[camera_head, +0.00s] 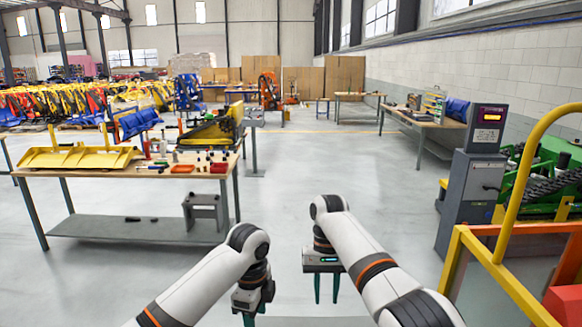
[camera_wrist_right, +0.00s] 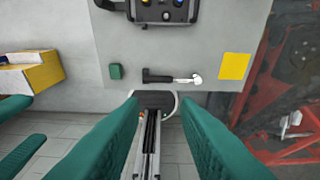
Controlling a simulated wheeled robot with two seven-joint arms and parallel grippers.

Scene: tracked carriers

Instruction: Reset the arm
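My right gripper (camera_head: 326,298) hangs at the lower middle of the head view, fingers pointing down. Its two teal fingers are apart with nothing between them. In the right wrist view the right gripper (camera_wrist_right: 160,108) shows the same clear gap. My left gripper (camera_head: 250,314) is at the bottom edge of the head view, left of the right one. Its fingertips are cut off, so its opening is hard to tell. Both arms reach forward and bend downward, apart from each other. Teal finger parts at the left edge of the right wrist view seem to be the left gripper's.
A workbench (camera_head: 75,180) with a yellow part (camera_head: 80,157) and small items stands left. A grey machine cabinet (camera_head: 470,195) and yellow rail (camera_head: 500,210) stand right. The floor ahead is clear.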

